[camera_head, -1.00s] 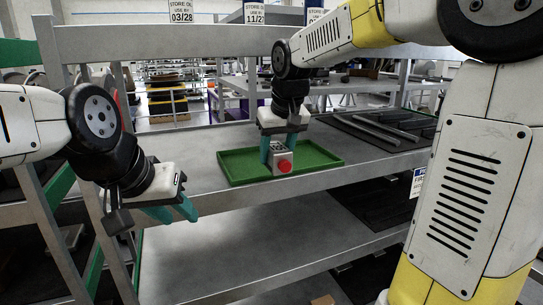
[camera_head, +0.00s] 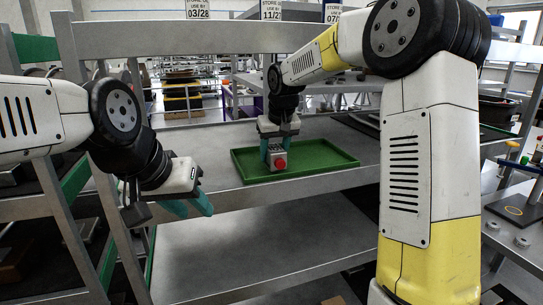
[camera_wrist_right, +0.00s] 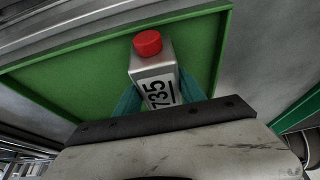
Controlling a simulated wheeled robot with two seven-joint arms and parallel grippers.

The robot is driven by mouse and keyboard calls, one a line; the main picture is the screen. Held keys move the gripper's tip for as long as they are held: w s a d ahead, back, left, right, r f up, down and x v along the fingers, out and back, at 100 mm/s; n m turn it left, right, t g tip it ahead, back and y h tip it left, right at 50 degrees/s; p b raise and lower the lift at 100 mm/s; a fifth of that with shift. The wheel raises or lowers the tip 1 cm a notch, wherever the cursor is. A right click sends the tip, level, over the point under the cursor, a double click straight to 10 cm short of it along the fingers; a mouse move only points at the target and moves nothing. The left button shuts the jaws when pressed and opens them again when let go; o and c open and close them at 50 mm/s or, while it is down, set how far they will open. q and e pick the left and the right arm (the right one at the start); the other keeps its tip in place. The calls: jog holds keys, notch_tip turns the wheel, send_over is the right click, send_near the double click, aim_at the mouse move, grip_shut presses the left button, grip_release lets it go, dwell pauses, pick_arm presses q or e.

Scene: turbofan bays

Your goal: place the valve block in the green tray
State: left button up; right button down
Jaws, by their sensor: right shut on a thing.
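The valve block (camera_head: 279,159) is a small grey block with a red round knob. It shows in the right wrist view (camera_wrist_right: 153,72) with the marking "735" on its side. My right gripper (camera_head: 276,151) is shut on it, teal fingers on both sides. The block is over the left part of the green tray (camera_head: 318,161), inside its rim as seen; whether it touches the tray floor I cannot tell. The tray also shows in the right wrist view (camera_wrist_right: 75,85). My left gripper (camera_head: 189,208) hangs empty in front of the shelves, its teal fingers close together with the gap unclear.
The tray lies on the upper metal shelf (camera_head: 225,188) of a rack. A lower shelf (camera_head: 260,245) below is bare. A rack beam (camera_head: 215,37) runs above the tray. At the right stands a bench (camera_head: 515,215) with small parts.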

jog(key=shift+w+a+f, duration=0.3)
jog(key=shift+w+f, duration=0.45)
jog(key=shift+w, duration=0.1)
jog(key=shift+f, duration=0.15)
jog(key=c, duration=0.7)
grip_release()
